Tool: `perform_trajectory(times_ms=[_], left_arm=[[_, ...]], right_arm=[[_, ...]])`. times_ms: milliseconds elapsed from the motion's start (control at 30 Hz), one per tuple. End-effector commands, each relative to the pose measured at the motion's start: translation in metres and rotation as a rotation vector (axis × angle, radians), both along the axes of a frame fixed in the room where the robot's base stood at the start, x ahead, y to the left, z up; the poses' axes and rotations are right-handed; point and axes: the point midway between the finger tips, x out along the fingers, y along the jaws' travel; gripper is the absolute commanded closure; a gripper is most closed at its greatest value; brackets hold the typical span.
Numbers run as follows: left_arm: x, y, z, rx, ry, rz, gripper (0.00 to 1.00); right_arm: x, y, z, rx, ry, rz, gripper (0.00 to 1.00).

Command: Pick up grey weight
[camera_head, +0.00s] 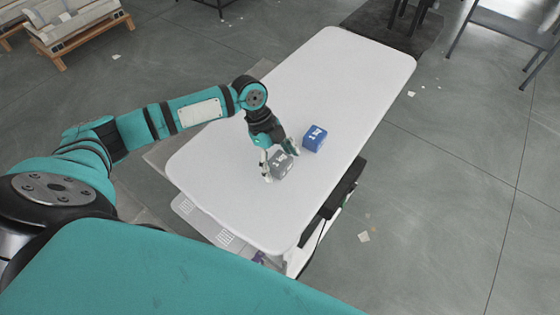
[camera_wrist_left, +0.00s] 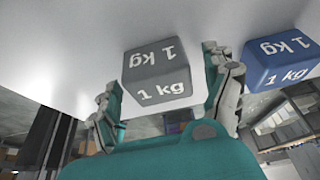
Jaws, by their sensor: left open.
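The grey weight (camera_head: 281,165) is a small block on the white table (camera_head: 230,170). In the left wrist view the grey weight (camera_wrist_left: 158,72) shows "1 kg" on two faces. My left gripper (camera_head: 278,165) is open and low over the table at the grey weight. In the left wrist view the fingers of my left gripper (camera_wrist_left: 165,95) stand on either side of the weight, with gaps visible. The gripper partly covers the weight in the head view. My right gripper is not in view.
A blue weight (camera_head: 314,138), also marked "1 kg", sits on the table to the right of the grey one. It shows close to the right finger in the left wrist view (camera_wrist_left: 280,60). The far part of the table is clear.

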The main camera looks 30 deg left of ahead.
Motion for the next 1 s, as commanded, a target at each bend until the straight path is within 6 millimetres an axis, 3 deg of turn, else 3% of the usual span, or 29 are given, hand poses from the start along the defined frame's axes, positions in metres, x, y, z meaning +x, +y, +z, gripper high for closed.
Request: perform_trajectory(times_ms=[267, 900, 1000], left_arm=[[0.0003, -0.0008, -0.0036, 0.001, -0.002, 0.001, 0.15], [0.0003, -0.0007, -0.0029, 0.001, -0.002, 0.001, 0.99], [0.0018, -0.0013, -0.0005, -0.002, -0.006, 0.001, 1.00]], right_arm=[[-0.0051, -0.0005, 0.0000, -0.001, 0.009, -0.001, 1.00], [-0.0048, 0.0026, 0.0000, 0.003, 0.008, -0.002, 1.00], [-0.0046, 0.0031, 0.0004, 0.004, 0.008, -0.002, 1.00]])
